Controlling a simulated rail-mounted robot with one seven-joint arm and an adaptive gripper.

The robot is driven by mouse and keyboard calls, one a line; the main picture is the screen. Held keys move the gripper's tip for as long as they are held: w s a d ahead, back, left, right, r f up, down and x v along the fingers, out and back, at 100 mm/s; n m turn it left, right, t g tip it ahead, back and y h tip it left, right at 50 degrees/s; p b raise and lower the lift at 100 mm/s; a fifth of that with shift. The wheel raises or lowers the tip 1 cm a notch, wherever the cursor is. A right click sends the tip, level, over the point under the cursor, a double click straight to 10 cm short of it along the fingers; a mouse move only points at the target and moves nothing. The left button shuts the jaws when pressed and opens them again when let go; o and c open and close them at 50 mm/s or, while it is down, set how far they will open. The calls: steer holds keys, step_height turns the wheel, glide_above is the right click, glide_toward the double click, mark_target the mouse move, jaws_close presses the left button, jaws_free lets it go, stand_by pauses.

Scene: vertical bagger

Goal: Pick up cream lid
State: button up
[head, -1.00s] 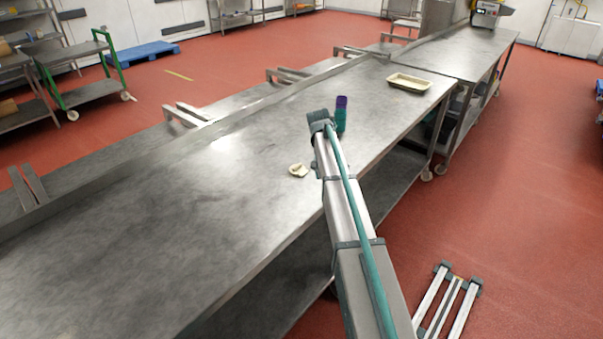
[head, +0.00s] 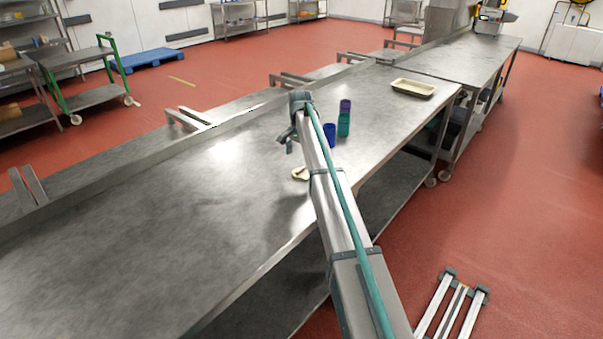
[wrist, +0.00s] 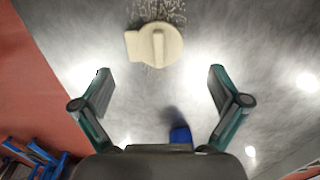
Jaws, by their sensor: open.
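The cream lid (head: 299,174) lies on the metal table, partly hidden behind my arm in the head view. In the wrist view the cream lid (wrist: 155,45) is round with a raised bar across its top and a tab at its left. It lies beyond my fingertips, near the top of the picture. My gripper (wrist: 160,80) is open and empty, its two fingers spread wide, with bare table between them. In the head view my gripper (head: 287,143) is above the table, up and left of the lid.
A blue cup (head: 329,135) stands right of my arm, beside a teal cup (head: 344,124) with a purple one (head: 345,106) on top. A cream tray (head: 412,88) lies at the far end. The table's left part (head: 120,210) is clear.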

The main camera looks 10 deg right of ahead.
mark_target(300, 169)
steer(key=shift+s+d+f+p, duration=0.1)
steer(key=shift+f+p, duration=1.15)
steer(key=shift+f, duration=1.5)
steer(key=c, duration=1.4)
steer(key=shift+s, duration=0.1)
steer(key=shift+c, duration=0.2)
